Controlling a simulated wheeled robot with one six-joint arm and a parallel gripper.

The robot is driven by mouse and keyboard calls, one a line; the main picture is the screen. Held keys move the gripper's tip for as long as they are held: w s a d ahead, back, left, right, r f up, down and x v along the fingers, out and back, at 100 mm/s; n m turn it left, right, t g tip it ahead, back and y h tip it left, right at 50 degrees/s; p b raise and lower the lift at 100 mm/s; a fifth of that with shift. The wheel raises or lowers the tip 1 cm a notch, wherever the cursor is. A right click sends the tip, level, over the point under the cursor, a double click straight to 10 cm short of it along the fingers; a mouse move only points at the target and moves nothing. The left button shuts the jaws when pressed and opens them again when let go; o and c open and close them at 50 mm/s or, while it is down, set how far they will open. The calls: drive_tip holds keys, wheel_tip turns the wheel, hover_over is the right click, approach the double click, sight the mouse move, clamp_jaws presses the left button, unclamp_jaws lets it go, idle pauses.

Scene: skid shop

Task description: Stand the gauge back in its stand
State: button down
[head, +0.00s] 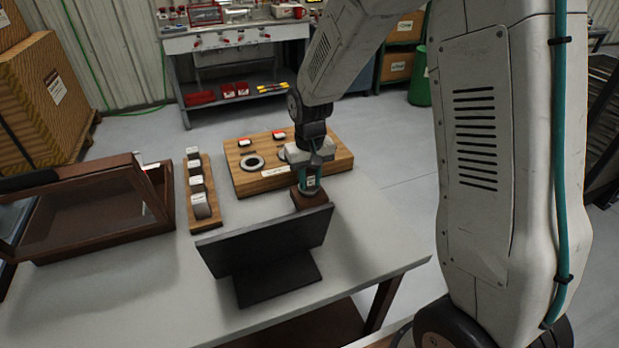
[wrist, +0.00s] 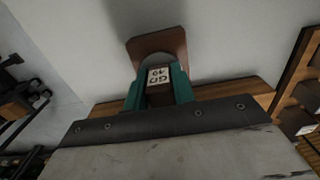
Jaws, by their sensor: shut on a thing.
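In the wrist view, the gauge (wrist: 158,77) has a label reading "GO 10" between two teal sides. My gripper (head: 309,168) points down and is shut on it. A reddish-brown block, apparently the stand (head: 312,200), is directly below the gauge, partly hidden by a black panel. In the wrist view the stand (wrist: 172,40) shows just beyond the gauge, with a grey rounded part between them. I cannot tell whether the gauge is seated in it or just above.
The black angled panel (head: 265,240) stands close in front. A wooden board (head: 250,183) with rings lies behind, left of my gripper. A wooden rack of grey blocks (head: 210,217) and a glass-lidded case (head: 95,215) are further left. The table's front left is clear.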

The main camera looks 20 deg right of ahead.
drive_tip(key=shift+f, duration=0.7)
idle(0.3)
drive_tip(key=c, duration=0.7)
unclamp_jaws()
drive_tip(key=shift+r, duration=0.15)
drive_tip(key=shift+r, duration=4.4)
drive_tip(key=shift+s, duration=0.1)
